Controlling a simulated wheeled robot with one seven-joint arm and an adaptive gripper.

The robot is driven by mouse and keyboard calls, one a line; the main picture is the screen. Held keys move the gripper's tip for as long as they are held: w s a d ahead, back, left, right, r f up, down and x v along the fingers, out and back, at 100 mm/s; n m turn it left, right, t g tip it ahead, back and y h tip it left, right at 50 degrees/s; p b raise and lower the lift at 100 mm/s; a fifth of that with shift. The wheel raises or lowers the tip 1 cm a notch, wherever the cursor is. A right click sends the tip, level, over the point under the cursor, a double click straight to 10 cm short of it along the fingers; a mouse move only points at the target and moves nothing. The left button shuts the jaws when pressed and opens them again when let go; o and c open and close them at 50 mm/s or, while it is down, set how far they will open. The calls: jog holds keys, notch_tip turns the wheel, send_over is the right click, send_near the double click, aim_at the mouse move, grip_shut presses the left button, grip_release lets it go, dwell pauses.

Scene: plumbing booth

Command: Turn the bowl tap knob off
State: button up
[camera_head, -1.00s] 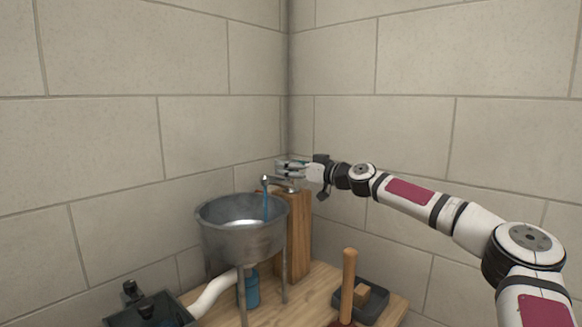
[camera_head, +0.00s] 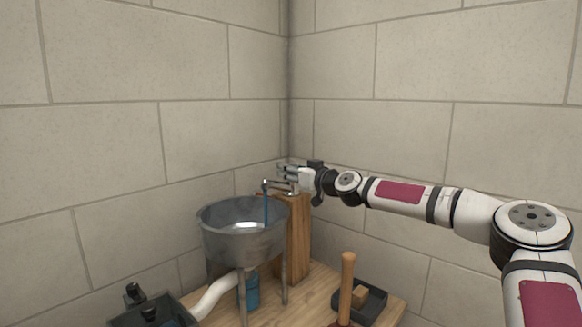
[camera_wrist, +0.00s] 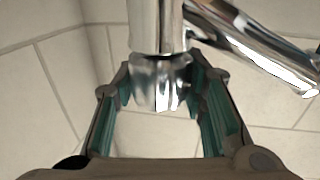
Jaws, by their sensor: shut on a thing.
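The chrome bowl tap (camera_head: 277,184) stands on a wooden post (camera_head: 298,235), with its spout over the metal bowl (camera_head: 243,245). A blue stream of water (camera_head: 266,208) runs from the spout into the bowl. My gripper (camera_head: 288,176) is at the top of the tap. In the wrist view the tap knob (camera_wrist: 160,82) sits between the green-padded fingers of my gripper (camera_wrist: 162,88), which are shut on it. The spout (camera_wrist: 250,48) reaches out to the right there. In the head view my fingers partly hide the knob.
Below are a wooden bench (camera_head: 315,290), a white drain pipe (camera_head: 214,295) and a blue container (camera_head: 252,290) under the bowl. Tiled walls meet close behind the tap.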

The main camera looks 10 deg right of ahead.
aim_at(292, 165)
jog(key=m+h+p, duration=0.1)
jog(key=m+t+h+p, duration=0.1)
jog(key=h, duration=0.1)
jog(key=m+h+p, duration=0.1)
jog(key=h, duration=0.1)
jog(key=shift+s+a+r+t, duration=0.1)
jog(key=shift+a+r+t, duration=0.05)
jog(key=shift+r+t, duration=0.15)
jog(key=shift+d+f+m+h+p, duration=0.1)
jog(key=shift+m+h+p, duration=0.15)
jog(key=shift+m+h, duration=0.7)
jog(key=shift+d+f+m+h+p, duration=0.1)
jog(key=shift+m+h+p, duration=0.15)
jog(key=shift+m+h, duration=0.7)
jog(key=shift+d+h, duration=0.1)
jog(key=shift+h, duration=0.5)
jog(key=o, duration=1.2)
notch_tip(292, 165, up, 10)
jog(key=shift+f, duration=0.1)
